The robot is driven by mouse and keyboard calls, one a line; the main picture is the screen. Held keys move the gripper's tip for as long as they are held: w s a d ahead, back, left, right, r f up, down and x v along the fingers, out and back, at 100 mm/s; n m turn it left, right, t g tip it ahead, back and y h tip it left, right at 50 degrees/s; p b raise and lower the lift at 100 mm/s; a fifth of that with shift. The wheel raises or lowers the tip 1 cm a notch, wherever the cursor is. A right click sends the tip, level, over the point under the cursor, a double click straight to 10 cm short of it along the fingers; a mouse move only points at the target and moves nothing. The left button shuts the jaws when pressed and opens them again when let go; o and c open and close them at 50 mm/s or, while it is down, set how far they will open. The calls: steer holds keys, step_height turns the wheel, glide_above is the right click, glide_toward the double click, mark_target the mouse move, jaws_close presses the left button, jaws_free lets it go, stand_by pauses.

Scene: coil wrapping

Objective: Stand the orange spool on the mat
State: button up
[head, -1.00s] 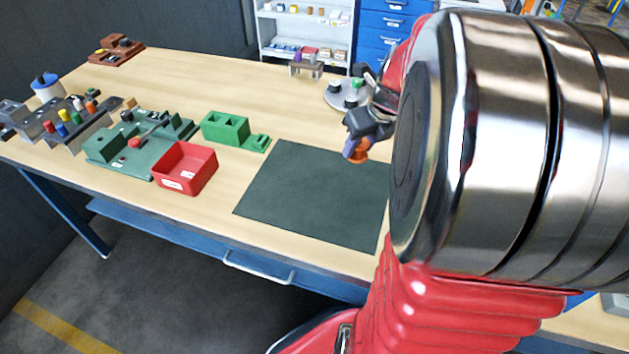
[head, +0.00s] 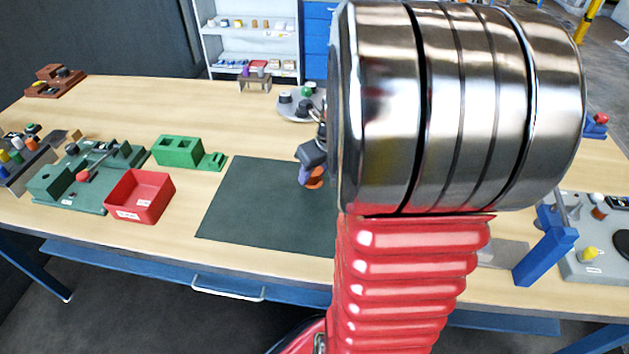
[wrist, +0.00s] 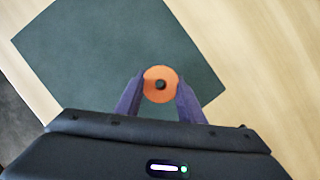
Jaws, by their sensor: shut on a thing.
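The orange spool (wrist: 161,73) is between the fingers of my gripper (wrist: 159,96) in the wrist view. I see its round flange with the dark centre hole facing the camera. In the head view the spool (head: 315,178) shows low at the fingertips of my gripper (head: 309,178), partly hidden by the gripper. The dark green mat (head: 255,215) lies flat on the table, and the spool appears over its upper right part. I cannot tell whether the spool touches the mat. My arm hides the mat's right side in the head view.
A red bin (head: 140,196), a green fixture (head: 85,180) and a green block (head: 180,151) stand left of the mat. A grey round turntable (head: 297,104) is behind it. A blue post (head: 546,250) stands at right. The mat's visible surface is clear.

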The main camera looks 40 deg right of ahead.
mark_target(314, 192)
steer(key=shift+f, duration=1.85)
steer(key=o, duration=1)
steer(key=shift+f, duration=0.1)
steer(key=shift+o, duration=0.2)
steer(key=v, duration=1.2)
